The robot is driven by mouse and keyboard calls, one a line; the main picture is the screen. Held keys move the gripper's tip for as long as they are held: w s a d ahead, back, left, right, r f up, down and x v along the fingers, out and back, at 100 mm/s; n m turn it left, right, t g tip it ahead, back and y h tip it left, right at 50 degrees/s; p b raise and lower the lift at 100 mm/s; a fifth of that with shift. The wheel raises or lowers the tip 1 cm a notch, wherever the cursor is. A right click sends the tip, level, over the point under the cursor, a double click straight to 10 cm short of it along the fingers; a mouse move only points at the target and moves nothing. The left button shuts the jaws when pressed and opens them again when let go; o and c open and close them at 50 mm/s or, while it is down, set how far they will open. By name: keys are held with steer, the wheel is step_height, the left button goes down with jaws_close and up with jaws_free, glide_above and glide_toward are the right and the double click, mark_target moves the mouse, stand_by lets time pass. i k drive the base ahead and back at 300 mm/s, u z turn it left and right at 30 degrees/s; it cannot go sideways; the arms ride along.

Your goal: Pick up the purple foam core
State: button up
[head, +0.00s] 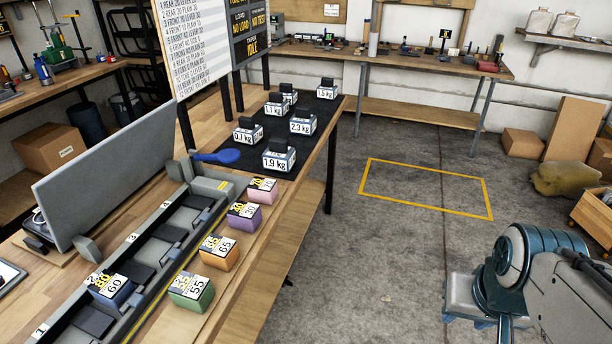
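The purple foam core (244,218) is a small block with a black, yellow and white number label on top. It sits on the wooden strip at the front edge of the bench, between the pink block (262,191) behind it and the orange block (219,253) nearer to me. Nothing touches or covers it. My arm shows at the lower right, over the floor and well apart from the block. I cannot make out any gripper fingers there.
A green block (191,292) stands nearest on the strip. A blue block (109,289) sits in the grey slotted fixture (192,256). Labelled weights (279,158) stand on a black mat, near a blue paddle-shaped object (217,156). Floor inside the yellow outline (427,188) is clear.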

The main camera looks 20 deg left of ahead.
mark_target(244, 216)
steer(key=u, duration=0.1)
steer(key=i, duration=0.9)
steer(key=u, duration=1.1)
steer(key=i, duration=0.55)
steer(key=u, duration=0.6)
